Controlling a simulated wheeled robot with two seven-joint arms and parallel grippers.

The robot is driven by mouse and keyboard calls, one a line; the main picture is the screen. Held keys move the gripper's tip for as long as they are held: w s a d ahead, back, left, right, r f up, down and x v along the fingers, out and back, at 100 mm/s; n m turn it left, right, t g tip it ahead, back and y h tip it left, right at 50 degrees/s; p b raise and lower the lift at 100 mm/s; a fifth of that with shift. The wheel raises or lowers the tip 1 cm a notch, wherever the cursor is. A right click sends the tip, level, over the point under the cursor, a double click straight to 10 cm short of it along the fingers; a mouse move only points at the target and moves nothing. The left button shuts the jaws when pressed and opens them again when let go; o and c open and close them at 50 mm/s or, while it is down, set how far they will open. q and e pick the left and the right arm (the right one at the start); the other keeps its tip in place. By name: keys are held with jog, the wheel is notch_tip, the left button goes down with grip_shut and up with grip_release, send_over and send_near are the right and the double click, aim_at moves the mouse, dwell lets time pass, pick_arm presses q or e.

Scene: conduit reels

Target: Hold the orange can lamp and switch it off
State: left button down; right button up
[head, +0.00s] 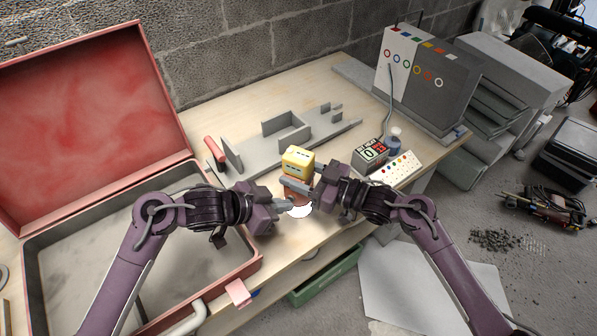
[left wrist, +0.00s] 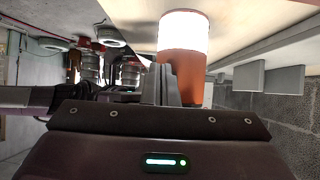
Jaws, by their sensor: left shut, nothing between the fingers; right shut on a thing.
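The orange can lamp (head: 297,197) is at the front edge of the workbench, with its white end (head: 300,211) glowing bright. In the left wrist view its orange body (left wrist: 188,72) and lit white end (left wrist: 184,34) show clearly. My right gripper (head: 296,187) is shut on the lamp and partly covers its body. My left gripper (head: 288,204) is shut and empty, its fingertips right at the lamp's body; I cannot tell whether they touch. In the left wrist view its fingers (left wrist: 164,86) overlap the orange body. No switch is distinguishable.
A yellow block (head: 298,158) stands right behind the lamp. An open red case (head: 215,290) is at left, a grey fixture (head: 285,138) behind. A counter box (head: 369,155), a panel with coloured buttons (head: 397,171) and a large console (head: 422,75) are at right.

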pick_arm(q)
jog(key=shift+w, duration=0.1)
dwell(0.4)
jog(key=shift+s+a, duration=0.25)
jog(key=shift+s, duration=0.3)
jog(key=shift+s+a, duration=0.45)
jog(key=shift+s, duration=0.45)
jog(key=shift+s+a, duration=0.45)
jog(key=shift+s, duration=0.45)
jog(key=shift+s+a, duration=0.45)
jog(key=shift+s, duration=0.45)
pick_arm(e)
jog(key=o, duration=1.2)
jog(key=shift+o, duration=0.2)
